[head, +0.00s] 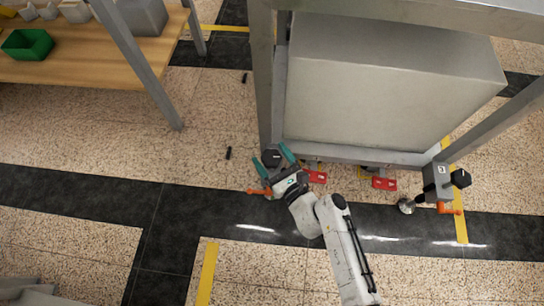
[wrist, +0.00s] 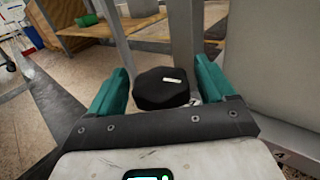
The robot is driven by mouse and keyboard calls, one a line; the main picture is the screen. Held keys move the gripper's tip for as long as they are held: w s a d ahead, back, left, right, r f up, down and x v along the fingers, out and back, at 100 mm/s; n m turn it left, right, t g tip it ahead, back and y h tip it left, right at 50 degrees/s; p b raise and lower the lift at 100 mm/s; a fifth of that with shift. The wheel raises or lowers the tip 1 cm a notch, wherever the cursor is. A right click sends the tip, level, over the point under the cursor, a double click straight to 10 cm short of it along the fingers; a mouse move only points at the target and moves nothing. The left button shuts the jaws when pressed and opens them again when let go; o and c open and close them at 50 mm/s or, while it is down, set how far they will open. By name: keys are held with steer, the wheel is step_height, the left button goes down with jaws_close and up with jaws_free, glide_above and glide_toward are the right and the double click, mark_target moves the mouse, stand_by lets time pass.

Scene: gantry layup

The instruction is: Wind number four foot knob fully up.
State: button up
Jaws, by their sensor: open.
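A black faceted knob (head: 271,157) with a pale mark on its face is at the front left corner post of the grey gantry frame. It also shows in the wrist view (wrist: 160,90). My gripper (head: 269,154) is open, with one teal finger on each side of the knob. In the wrist view a small gap shows between the knob and each finger. An orange lever (head: 257,191) sticks out left below my gripper.
At right, another foot bracket (head: 437,181) has a black knob (head: 460,179), an orange lever (head: 449,209) and a round pad (head: 406,206). Red blocks (head: 384,184) sit under the large grey box (head: 380,95). A wooden bench (head: 110,65) stands at upper left. Left floor is mostly clear.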

steer(key=shift+c, duration=0.3)
steer(key=c, duration=0.9)
steer(key=shift+y, duration=0.3)
steer(key=shift+w+r+n+g+y+p, duration=0.1)
steer(key=shift+n+g+y+p, duration=0.45)
steer(key=shift+n+g+y, duration=0.2)
steer(key=n+g+y, duration=0.2)
steer(key=g, duration=0.1)
steer(key=shift+w+d+n, duration=0.1)
steer(key=shift+n, duration=0.15)
steer(key=n+g, duration=0.1)
steer(key=n+g+y+b, duration=0.1)
steer(key=g, duration=0.1)
steer(key=n+g+y+b, duration=0.1)
steer(key=g, duration=0.1)
steer(key=shift+f+y, duration=0.25)
steer(key=shift+f, duration=0.05)
steer(key=shift+r+n+g+y+b, duration=0.1)
steer(key=shift+n+g+y+b, duration=0.2)
steer(key=shift+n+g+b, duration=1.4)
steer(key=shift+n+g+p, duration=0.3)
steer(key=shift+g+p, duration=0.1)
steer(key=shift+g, duration=0.65)
